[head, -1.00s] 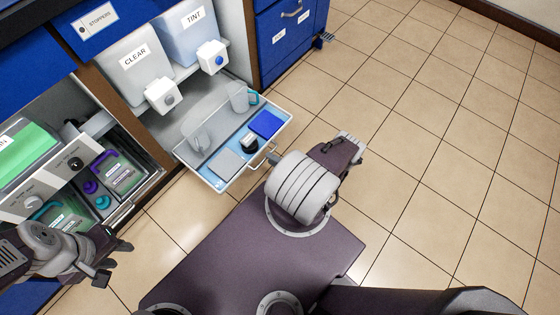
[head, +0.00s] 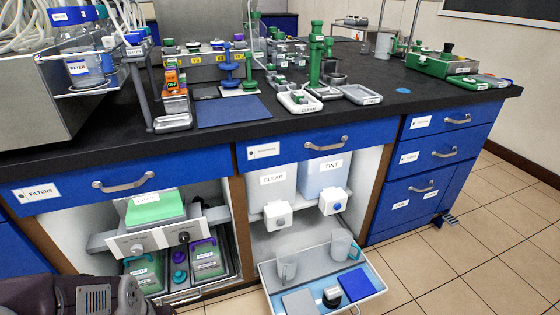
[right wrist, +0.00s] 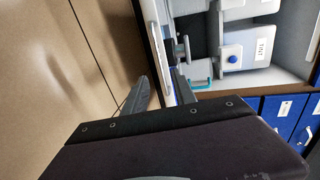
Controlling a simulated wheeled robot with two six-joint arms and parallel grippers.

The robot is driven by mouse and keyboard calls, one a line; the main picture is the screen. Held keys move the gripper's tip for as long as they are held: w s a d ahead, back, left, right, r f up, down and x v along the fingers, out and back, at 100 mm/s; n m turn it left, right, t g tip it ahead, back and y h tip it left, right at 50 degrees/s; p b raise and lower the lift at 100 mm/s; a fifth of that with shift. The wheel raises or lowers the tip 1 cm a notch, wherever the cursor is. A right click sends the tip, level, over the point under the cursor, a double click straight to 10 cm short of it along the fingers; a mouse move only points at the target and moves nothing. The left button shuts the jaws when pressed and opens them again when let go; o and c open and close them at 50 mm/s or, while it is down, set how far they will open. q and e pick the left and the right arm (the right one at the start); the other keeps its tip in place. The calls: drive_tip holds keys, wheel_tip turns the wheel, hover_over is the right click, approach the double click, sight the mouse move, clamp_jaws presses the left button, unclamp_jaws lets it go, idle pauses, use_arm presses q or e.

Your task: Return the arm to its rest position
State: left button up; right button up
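In the head view, part of my left arm (head: 130,295) shows at the lower left corner, in front of the open left cabinet. My right arm is not in the head view. In the right wrist view, my right gripper (right wrist: 160,90) has its two fingers apart with nothing held between them. Beyond it are the tiled floor and the open drawer's pale edge, seen sideways.
An open drawer (head: 373,292) with two clear jugs, a blue pad, a grey pad and a small dark item juts out under the CLEAR (head: 272,180) and TINT (head: 325,174) containers. The black counter (head: 400,110) is crowded with equipment. Floor (head: 480,245) at right is clear.

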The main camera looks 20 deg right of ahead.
drive_tip(key=w+d+r+n+g+y+p, duration=0.2)
drive_tip(key=w+r+n+g+y, duration=0.35)
drive_tip(key=w+r+n, duration=0.7)
drive_tip(key=w+a+r+n+g+y+p, duration=0.1)
drive_tip(key=w+a+r+n+g+y, duration=0.2)
drive_tip(key=a+r, duration=0.5)
drive_tip(key=w+a+r+n+g+y+p, duration=0.1)
drive_tip(key=w+a+r+n+g, duration=0.4)
drive_tip(key=r, duration=0.4)
drive_tip(key=s+a+r+n+g+h, duration=0.3)
drive_tip(key=s+a+r+h, duration=0.3)
drive_tip(key=s+a+r, duration=0.6)
drive_tip(key=s+d+f+m+t+h+p, duration=0.1)
drive_tip(key=s+d+f+m+t+h, duration=0.15)
drive_tip(key=s+d+m+h, duration=0.35)
wheel_tip(320, 180, up, 38)
drive_tip(key=y+p, duration=0.1)
drive_tip(key=p, duration=3.7)
drive_tip(key=shift+w+a+f+m, duration=0.25)
drive_tip(key=shift+w+a+m, duration=0.1)
drive_tip(key=shift+w+a, duration=0.1)
